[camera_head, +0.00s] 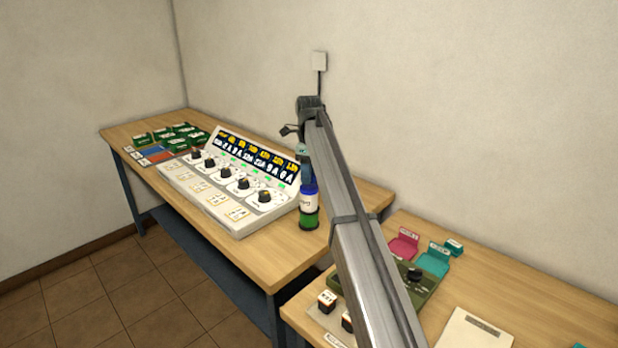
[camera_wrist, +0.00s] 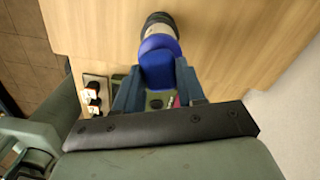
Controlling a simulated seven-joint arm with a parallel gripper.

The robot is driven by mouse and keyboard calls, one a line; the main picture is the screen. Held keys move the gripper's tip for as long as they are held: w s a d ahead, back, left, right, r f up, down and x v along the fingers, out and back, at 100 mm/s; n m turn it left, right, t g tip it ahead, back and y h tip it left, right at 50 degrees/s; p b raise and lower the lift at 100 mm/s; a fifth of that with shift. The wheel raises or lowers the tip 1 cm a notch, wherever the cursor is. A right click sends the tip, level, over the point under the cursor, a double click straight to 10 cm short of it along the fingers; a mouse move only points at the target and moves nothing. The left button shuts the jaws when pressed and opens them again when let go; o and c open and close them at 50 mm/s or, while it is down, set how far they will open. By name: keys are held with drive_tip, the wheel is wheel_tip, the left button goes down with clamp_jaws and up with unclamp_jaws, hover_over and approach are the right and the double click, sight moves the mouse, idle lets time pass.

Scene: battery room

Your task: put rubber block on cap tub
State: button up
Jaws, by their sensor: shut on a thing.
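My gripper (camera_head: 305,172) is over the right part of the far table and points down. I cannot make out for sure which things are the rubber block and the cap tub.
A sloped control console (camera_head: 230,175) with knobs stands left of the bottle, with green boxes (camera_head: 175,135) beyond. A gap separates the tables.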

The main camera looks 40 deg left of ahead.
drive_tip(key=shift+f, duration=0.8)
drive_tip(key=shift+f, duration=0.15)
drive_tip(key=o, duration=1)
drive_tip(key=shift+o, duration=0.2)
wheel_tip(320, 180, up, 12)
